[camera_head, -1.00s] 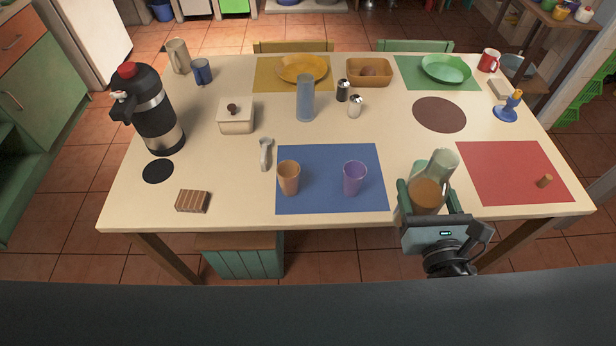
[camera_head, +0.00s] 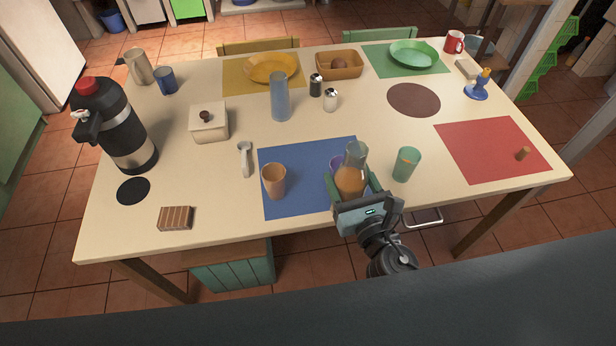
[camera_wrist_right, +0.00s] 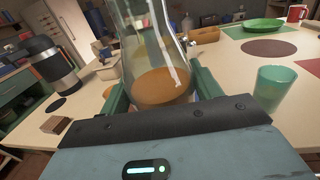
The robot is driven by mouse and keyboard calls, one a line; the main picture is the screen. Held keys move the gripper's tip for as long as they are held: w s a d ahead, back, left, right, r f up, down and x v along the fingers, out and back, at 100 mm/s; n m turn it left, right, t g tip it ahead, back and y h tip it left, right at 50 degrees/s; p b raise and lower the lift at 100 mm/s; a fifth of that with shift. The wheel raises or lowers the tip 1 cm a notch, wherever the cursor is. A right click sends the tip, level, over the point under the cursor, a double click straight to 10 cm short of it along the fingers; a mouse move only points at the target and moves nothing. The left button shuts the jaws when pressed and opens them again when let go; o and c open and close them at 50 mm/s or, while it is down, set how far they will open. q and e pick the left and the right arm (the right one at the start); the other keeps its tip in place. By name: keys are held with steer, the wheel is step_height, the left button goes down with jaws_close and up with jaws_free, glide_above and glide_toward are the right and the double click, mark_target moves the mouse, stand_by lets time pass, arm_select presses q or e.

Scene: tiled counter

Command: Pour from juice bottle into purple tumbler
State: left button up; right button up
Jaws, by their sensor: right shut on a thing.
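My right gripper (camera_head: 353,189) is shut on the juice bottle (camera_head: 352,178), a clear glass bottle with orange juice in its lower part. The bottle also shows between the green fingers in the right wrist view (camera_wrist_right: 160,84), roughly upright with a slight tilt. The purple tumbler (camera_head: 336,164) stands on the blue placemat, mostly hidden behind the bottle and gripper in the head view. I cannot tell how high the bottle is above the table. My left gripper is not in view.
An orange tumbler (camera_head: 274,181) stands on the blue placemat (camera_head: 300,158) to the left. A green tumbler (camera_head: 406,164) stands just right of my right gripper, also in the right wrist view (camera_wrist_right: 272,88). A tall blue glass (camera_head: 280,97) stands behind. The red placemat (camera_head: 490,150) is mostly bare.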

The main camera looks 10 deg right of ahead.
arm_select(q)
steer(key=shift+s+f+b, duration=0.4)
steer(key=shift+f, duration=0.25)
arm_select(e)
steer(key=w+a+f+n+y, duration=0.2)
steer(key=w+a+f+y, duration=0.1)
steer(key=a, duration=0.4)
steer(key=shift+w+a+f+g, duration=0.3)
steer(key=shift+w+f, duration=0.55)
steer(key=shift+w, duration=0.1)
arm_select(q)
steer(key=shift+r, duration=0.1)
